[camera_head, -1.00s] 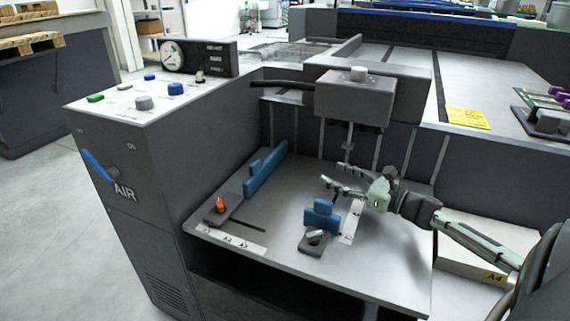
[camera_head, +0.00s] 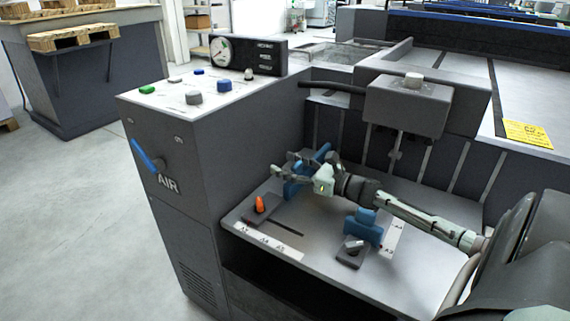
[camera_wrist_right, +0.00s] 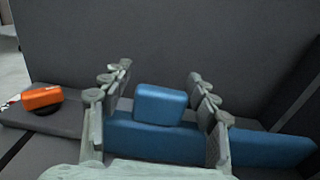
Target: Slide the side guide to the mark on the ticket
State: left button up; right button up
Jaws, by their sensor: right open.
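The long blue guide (camera_head: 318,168) lies along the left side of the grey feed table (camera_head: 310,250). Its dark base carries an orange lever (camera_head: 260,204); the lever also shows in the right wrist view (camera_wrist_right: 42,97). My right gripper (camera_head: 286,170) is at this guide and hides part of it. In the right wrist view the open fingers (camera_wrist_right: 158,75) stand on either side of the guide's raised blue block (camera_wrist_right: 160,103), with gaps visible. A printed size strip (camera_head: 268,243) lies along the table's front left. A yellow ticket (camera_head: 527,134) lies on the machine top at right. My left gripper is out of view.
A second, smaller blue guide (camera_head: 363,228) with a silver lever (camera_head: 354,244) stands right of my gripper, beside another size strip (camera_head: 394,238). A grey box head (camera_head: 408,104) hangs above the table. The tall AIR cabinet (camera_head: 165,185) borders the left.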

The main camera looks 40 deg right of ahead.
jog(key=shift+w+a, duration=0.15)
jog(key=shift+w, duration=0.25)
jog(key=shift+c, duration=0.2)
grip_shut()
